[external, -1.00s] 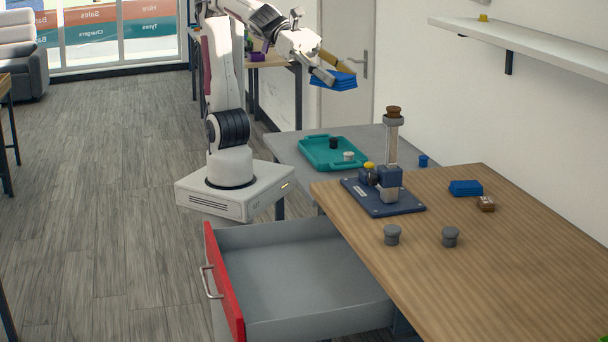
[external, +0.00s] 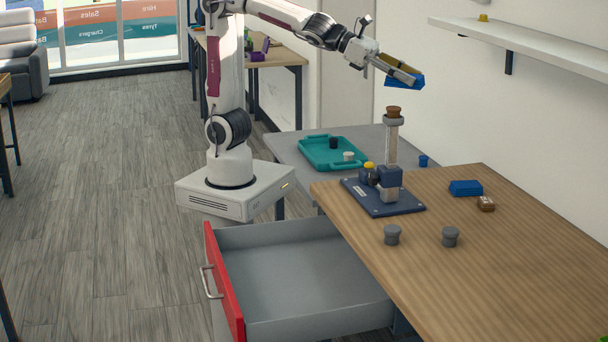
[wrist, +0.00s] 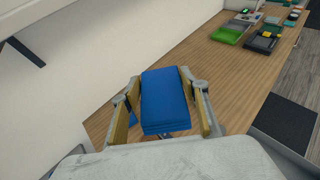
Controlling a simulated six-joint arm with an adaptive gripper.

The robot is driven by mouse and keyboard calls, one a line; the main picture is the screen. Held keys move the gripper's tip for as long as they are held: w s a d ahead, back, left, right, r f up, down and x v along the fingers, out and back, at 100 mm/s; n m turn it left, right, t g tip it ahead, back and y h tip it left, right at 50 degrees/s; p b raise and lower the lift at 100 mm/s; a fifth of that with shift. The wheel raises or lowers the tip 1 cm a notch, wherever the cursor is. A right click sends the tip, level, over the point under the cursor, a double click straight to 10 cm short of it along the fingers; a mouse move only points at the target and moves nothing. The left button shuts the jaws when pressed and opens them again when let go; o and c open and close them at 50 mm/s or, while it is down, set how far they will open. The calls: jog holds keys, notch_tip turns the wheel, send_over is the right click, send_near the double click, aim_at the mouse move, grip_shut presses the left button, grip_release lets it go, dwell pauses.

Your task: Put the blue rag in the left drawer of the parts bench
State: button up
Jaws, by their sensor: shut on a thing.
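My gripper (external: 398,70) is shut on a folded blue rag (external: 405,82) and holds it in the air, above and behind the bench-top fixture. In the wrist view the rag (wrist: 166,98) lies between the two yellow-padded fingers (wrist: 166,108). The parts bench (external: 500,270) has a wooden top. Its red-fronted drawer (external: 290,275) is pulled out towards the left and its grey inside looks empty. A second blue folded item (external: 465,188) lies on the bench near the wall.
A dark blue fixture (external: 385,195) with an upright column stands on the bench's far left corner. Two grey knobs (external: 450,237) and a small brown block (external: 486,204) are on the top. A teal tray (external: 333,153) sits on the grey table behind. A wall shelf (external: 530,48) hangs at upper right.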

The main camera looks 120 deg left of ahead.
jog(key=w+a+f+n+y, duration=0.1)
jog(key=w+a+f, duration=0.1)
jog(key=a, duration=0.4)
jog(key=w+a+f, duration=0.2)
jog(key=a, duration=0.4)
jog(key=s+a+f+n+y, duration=0.15)
jog(key=a+f, duration=0.25)
jog(key=a, duration=0.7)
jog(key=s+a+f+n+g+y, duration=0.15)
jog(key=a+f, duration=0.35)
jog(key=a, duration=0.5)
jog(key=s+a+f, duration=0.2)
jog(key=a+f, duration=0.2)
jog(key=a, duration=0.7)
jog(key=n+g+y, duration=0.2)
jog(key=n+y, duration=0.2)
send_over(372, 155)
notch_tip(372, 155, down, 22)
jog(key=shift+d+r, duration=0.1)
jog(key=shift+d, duration=0.15)
jog(key=shift+w+f, duration=0.1)
jog(key=shift+f, duration=3.05)
